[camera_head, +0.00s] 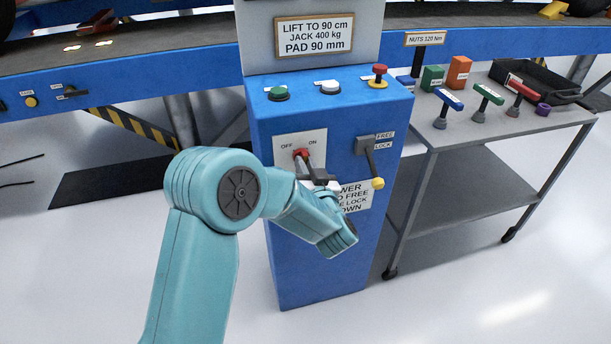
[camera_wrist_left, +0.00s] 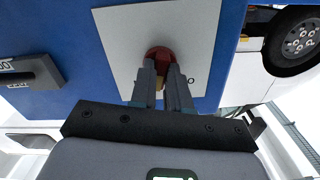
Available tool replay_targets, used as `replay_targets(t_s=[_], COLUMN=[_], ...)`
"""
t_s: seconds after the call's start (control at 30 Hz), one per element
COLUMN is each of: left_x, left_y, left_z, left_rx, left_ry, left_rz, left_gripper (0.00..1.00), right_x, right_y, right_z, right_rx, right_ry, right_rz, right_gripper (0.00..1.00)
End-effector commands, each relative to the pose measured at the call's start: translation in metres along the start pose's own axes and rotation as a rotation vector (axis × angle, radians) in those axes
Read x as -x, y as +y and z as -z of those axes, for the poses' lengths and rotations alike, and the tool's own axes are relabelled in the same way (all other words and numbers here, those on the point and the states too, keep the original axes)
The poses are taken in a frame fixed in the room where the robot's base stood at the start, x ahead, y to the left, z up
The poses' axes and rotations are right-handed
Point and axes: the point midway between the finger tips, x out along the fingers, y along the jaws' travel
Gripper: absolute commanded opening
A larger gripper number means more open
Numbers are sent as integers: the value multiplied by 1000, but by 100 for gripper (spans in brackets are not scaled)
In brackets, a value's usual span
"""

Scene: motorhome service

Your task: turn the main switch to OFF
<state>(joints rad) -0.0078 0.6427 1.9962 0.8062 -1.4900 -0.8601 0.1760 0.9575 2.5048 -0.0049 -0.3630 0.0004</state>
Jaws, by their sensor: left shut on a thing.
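The main switch (camera_head: 301,152) is a red knob on a pale plate (camera_head: 284,144) marked OFF on the left and ON on the right, on the front of a blue control pedestal (camera_head: 300,258). My left gripper (camera_head: 307,166) reaches it from the front and is shut on it. In the left wrist view the red knob (camera_wrist_left: 160,54) shows at the tips of the two grey fingers (camera_wrist_left: 165,76), with a small yellow part between them. The fingers hide part of the knob, so I cannot tell exactly which way it points. My right gripper is not in view.
A lever with a yellow end (camera_head: 377,183), marked FREE and LOCK, sits close right of the switch. Green, white and red buttons line the pedestal top. A grey cart (camera_head: 520,130) with tools stands at the right. A blue lift rail (camera_head: 160,71) runs behind.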

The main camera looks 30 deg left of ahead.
Motion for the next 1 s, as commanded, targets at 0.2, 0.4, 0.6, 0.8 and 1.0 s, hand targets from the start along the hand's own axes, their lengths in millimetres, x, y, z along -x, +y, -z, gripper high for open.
replay_targets(t_s=[0.2,0.4,0.6,0.8,1.0], left_x=[1,1,1,1,1], left_y=[2,2,2,2,2], left_z=[-6,-7,-7,-7,-5], left_rx=[207,397,586,760,901], left_ry=[-1,-2,-2,-4,-4], left_rz=[-1,-2,-2,-1,-1], left_gripper=[0,0,0,0,0], right_x=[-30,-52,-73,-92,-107], right_y=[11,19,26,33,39], right_z=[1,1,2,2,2], right_rx=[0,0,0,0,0], right_ry=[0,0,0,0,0], right_rz=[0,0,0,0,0], right_gripper=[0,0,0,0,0])
